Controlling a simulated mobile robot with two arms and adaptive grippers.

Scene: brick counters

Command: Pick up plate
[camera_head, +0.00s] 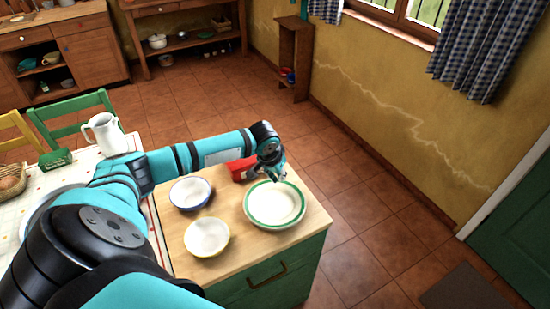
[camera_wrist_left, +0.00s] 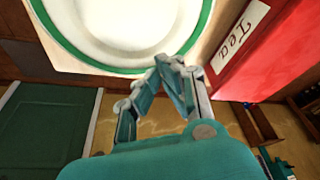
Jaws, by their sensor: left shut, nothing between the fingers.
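The plate (camera_head: 274,205) is white with a green rim and lies on the wooden top of a green counter, at its right side. In the left wrist view the plate (camera_wrist_left: 125,25) fills the upper middle. My left gripper (camera_head: 277,177) is at the plate's far edge, beside a red box. In the left wrist view its fingertips (camera_wrist_left: 172,62) are together with nothing between them, close to the plate's rim. Whether they touch the rim I cannot tell. My right gripper is not in view.
A red tea box (camera_wrist_left: 255,50) stands close beside the gripper. A blue-rimmed bowl (camera_head: 190,193) and a yellow-rimmed bowl (camera_head: 207,237) sit left of the plate. A white pitcher (camera_head: 106,134) stands on the table at left.

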